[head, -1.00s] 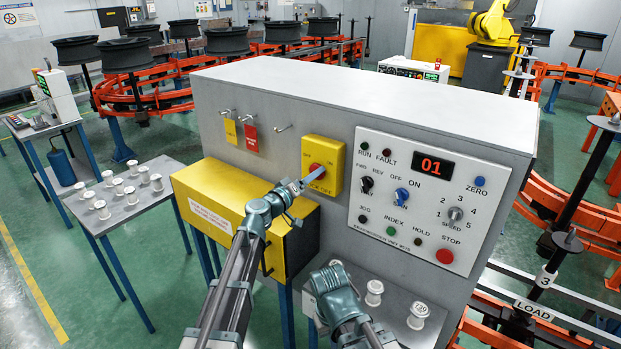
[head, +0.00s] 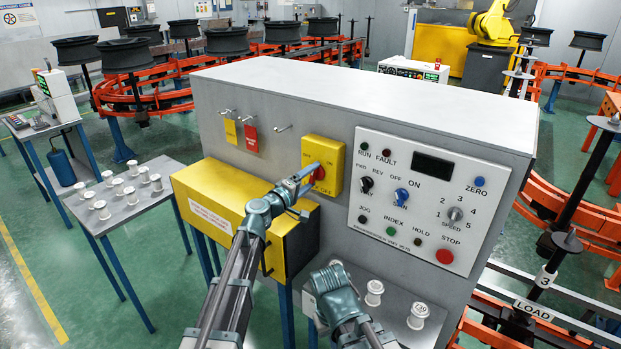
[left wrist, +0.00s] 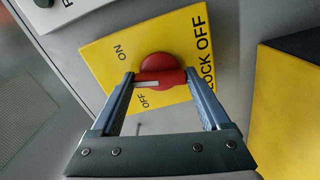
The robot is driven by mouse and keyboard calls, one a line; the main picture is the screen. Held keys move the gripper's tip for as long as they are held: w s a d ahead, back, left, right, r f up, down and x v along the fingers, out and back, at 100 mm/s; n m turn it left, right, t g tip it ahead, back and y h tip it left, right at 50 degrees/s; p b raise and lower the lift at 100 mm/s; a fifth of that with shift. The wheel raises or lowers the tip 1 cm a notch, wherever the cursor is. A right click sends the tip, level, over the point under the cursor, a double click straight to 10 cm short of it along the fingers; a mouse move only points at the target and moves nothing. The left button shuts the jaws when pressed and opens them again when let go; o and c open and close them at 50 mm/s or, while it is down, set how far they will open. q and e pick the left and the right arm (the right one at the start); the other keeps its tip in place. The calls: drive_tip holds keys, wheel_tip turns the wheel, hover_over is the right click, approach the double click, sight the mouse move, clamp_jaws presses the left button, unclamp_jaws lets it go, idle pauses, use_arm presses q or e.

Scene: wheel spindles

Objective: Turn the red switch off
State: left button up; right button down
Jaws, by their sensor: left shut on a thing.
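The red switch (head: 320,173) is a rotary knob on a yellow plate (head: 337,158) on the front of the grey cabinet. In the left wrist view the red knob (left wrist: 160,72) sits between the two fingers of my left gripper (left wrist: 162,80), which is shut on it. The knob's white mark (left wrist: 147,84) lies near the OFF label (left wrist: 143,102), with ON farther up. In the head view my left gripper (head: 314,173) covers part of the knob. My right arm shows at the lower middle, but its gripper fingers do not show.
The control panel (head: 460,190) right of the switch has several knobs and buttons, and its display (head: 432,165) is dark. A yellow box (head: 290,240) juts out below the switch. Yellow and red tags (head: 251,137) hang to its left. White spindles (head: 103,209) stand on a side table.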

use_arm(q)
drive_tip(key=n, duration=0.5)
drive_tip(key=shift+n, duration=0.3)
drive_tip(key=n, duration=0.5)
drive_tip(key=shift+n, duration=0.6)
drive_tip(key=o, duration=1.2)
drive_tip(key=v, duration=1.4)
